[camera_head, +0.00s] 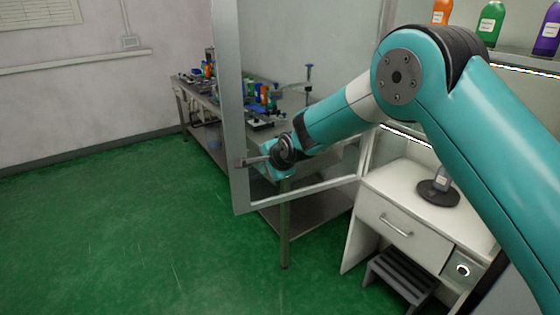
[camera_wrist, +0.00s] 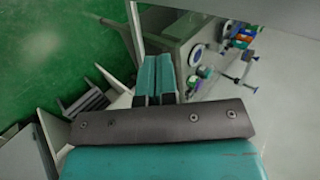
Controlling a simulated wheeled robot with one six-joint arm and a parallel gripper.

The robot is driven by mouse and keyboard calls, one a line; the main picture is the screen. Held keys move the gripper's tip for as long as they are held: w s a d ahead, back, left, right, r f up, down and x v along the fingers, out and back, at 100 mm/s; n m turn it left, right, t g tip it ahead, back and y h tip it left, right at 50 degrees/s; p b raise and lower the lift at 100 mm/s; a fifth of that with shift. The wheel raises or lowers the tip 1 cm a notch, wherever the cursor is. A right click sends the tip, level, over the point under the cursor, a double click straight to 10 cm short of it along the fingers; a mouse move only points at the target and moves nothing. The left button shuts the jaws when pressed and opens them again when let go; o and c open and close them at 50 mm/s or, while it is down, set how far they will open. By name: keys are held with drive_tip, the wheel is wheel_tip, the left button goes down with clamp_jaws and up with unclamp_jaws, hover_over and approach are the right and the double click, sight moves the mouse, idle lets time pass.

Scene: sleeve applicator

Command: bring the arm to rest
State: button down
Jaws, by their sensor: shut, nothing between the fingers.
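My arm reaches across the head view from the right, bent at a high elbow, with its far end low beside the framed glass door (camera_head: 229,110). My gripper (camera_wrist: 156,60) shows in the wrist view as two teal fingers side by side with no gap, shut and empty. In the head view the end of my arm, with my gripper (camera_head: 279,173), is small and partly hidden by the dark wrist joint. It overlaps the door in the picture; I cannot tell whether it touches. A short grey bar (camera_head: 252,161) shows beside it, perhaps a door handle.
Behind the glass stands a long metal workbench (camera_head: 285,186) with several coloured fixtures. A white drawer cabinet (camera_head: 386,219) and a dark step stool (camera_head: 401,277) stand at the right. Bottles (camera_head: 490,23) line a shelf above. The green floor (camera_head: 120,230) at the left is clear.

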drive_tip(key=s+d+r+n+g+b, duration=0.2)
drive_tip(key=s+d+r+n, duration=0.15)
drive_tip(key=s+r, duration=0.7)
drive_tip(key=s+d+n+g, duration=0.2)
drive_tip(key=s+n, duration=0.3)
drive_tip(key=s, duration=0.5)
drive_tip(key=s+d+n+g, duration=0.2)
drive_tip(key=s+d+n, duration=0.2)
drive_tip(key=s, duration=0.7)
drive_tip(key=s+d+r+n+g, duration=0.1)
drive_tip(key=s+d+n+g, duration=0.1)
drive_tip(key=s+d+n, duration=0.2)
drive_tip(key=s+n, duration=0.3)
drive_tip(key=s, duration=0.4)
drive_tip(key=shift+s, duration=0.15)
